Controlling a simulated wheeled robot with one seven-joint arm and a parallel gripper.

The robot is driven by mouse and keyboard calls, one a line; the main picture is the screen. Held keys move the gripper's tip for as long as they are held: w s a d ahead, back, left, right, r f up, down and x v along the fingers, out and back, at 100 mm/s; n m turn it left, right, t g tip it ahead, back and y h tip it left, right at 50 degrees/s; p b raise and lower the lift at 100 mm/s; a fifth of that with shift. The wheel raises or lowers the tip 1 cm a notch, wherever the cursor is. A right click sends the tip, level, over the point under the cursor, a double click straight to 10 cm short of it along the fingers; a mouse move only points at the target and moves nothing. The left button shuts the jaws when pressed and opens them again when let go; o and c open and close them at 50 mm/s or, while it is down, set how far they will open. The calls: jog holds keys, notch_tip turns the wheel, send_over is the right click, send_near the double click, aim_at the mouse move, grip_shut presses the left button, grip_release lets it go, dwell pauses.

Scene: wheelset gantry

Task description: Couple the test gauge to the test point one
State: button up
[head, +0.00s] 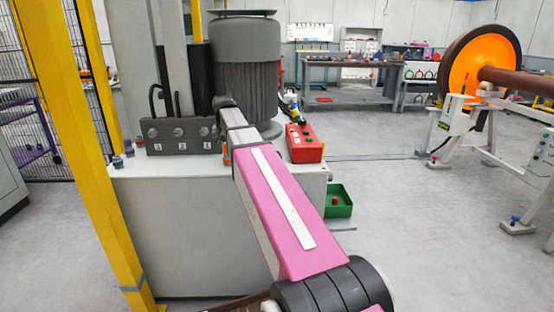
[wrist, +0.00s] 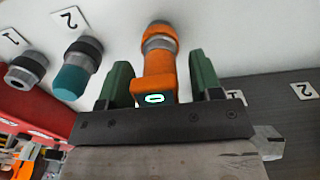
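The orange test gauge (wrist: 155,88), with a small lit display, stands between the green fingers of my gripper (wrist: 161,85) in the wrist view. A gap shows between the gauge and the right finger, so the gripper looks open around it. The gauge's far end meets a grey fitting on a white surface; whether it is locked there I cannot tell. Beside it are a teal-capped fitting (wrist: 78,70) near a label 2 and a grey fitting (wrist: 26,67) near a label 1.
A dark block (head: 180,148) with knobs labelled 3, 2, 1 stands on the grey cabinet (head: 200,230). A red box (head: 304,146), large motor (head: 245,75) and yellow post (head: 75,130) are close by. A green bin (head: 338,203) is beside the cabinet.

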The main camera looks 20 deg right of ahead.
grip_shut()
jog(key=shift+r, duration=0.1)
jog(key=shift+r, duration=2.9)
